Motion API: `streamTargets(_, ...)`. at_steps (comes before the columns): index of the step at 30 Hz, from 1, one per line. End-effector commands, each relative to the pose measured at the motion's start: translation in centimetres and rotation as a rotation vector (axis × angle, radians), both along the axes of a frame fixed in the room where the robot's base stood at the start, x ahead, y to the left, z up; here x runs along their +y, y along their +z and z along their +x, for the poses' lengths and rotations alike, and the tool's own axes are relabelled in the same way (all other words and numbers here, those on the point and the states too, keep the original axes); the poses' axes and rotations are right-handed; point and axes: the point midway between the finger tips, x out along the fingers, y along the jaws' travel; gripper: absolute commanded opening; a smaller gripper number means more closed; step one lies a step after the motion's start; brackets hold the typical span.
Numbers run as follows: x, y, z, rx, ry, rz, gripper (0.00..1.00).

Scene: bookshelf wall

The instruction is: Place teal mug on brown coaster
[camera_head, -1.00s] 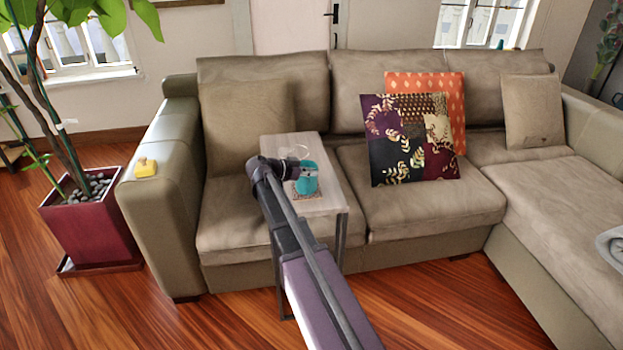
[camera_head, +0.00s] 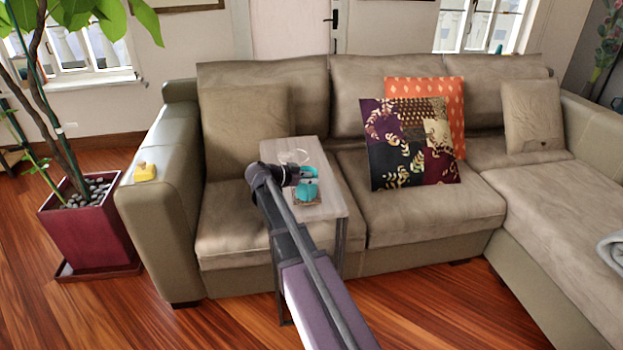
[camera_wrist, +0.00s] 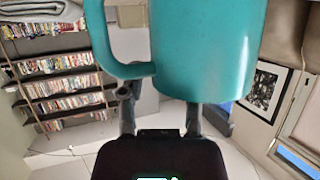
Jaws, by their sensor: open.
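The teal mug (camera_head: 309,191) is at the brown coaster (camera_head: 316,203) on the small side table. It looks upright and seems to rest on the coaster, though its base is partly hard to make out. My gripper (camera_head: 302,178) is at the mug, coming from the left, with a dark finger across the mug's side. In the wrist view the mug (camera_wrist: 205,45) fills the upper middle, with its handle to the left. My gripper's two fingers (camera_wrist: 160,104) are spread apart around or just behind the mug; contact cannot be told.
The pale side table (camera_head: 330,203) stands against the sofa (camera_head: 425,215). A clear round item (camera_head: 293,157) sits behind the mug. Patterned cushions (camera_head: 410,142) lie to the right. A yellow object (camera_head: 145,172) is on the armrest. A potted plant (camera_head: 92,235) stands at left.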

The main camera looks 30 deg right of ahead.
Motion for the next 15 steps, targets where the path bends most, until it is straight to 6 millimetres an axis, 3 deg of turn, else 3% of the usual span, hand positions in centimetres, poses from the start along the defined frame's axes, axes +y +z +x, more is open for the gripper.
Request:
streamTargets(8,0.6,0.5,-0.1,0.001,0.0,0.0,0.43)
streamTargets(15,3.3,1.8,-0.2,0.001,0.001,0.0,0.43)
